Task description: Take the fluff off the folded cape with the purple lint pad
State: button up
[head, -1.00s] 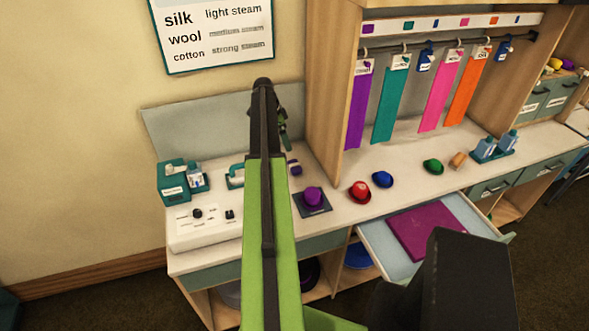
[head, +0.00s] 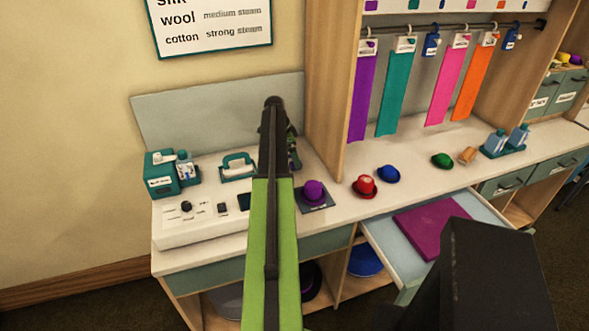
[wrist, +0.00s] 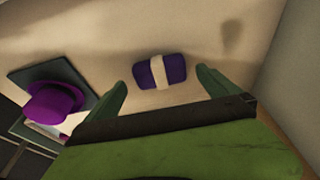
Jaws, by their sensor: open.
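The purple lint pad (wrist: 174,69), with a pale band around it, lies on the counter in the wrist view. My gripper (wrist: 162,80) is open and empty, its two green fingers either side of the pad's near side, apart from it. In the head view my gripper (head: 291,150) is mostly behind my arm, low over the counter, and the pad is hidden there. The folded magenta cape (head: 432,226) lies flat in the pulled-out drawer (head: 385,243). Fluff on it is too small to make out.
A purple hat (head: 314,192) stands on a dark mat just right of my arm; it also shows in the wrist view (wrist: 52,103). Red (head: 365,186) and blue (head: 388,173) hats stand farther right. A steam iron (head: 238,165) and a control box (head: 200,222) are left.

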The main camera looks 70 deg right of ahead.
jog(key=b+x, duration=0.1)
jog(key=x, duration=0.1)
jog(key=shift+f, duration=0.3)
jog(key=shift+r, duration=0.2)
jog(key=c, duration=1.5)
notch_tip(320, 180, up, 10)
jog(key=p, duration=1)
jog(key=shift+c, duration=0.2)
jog(key=o, duration=1)
jog(key=c, duration=0.7)
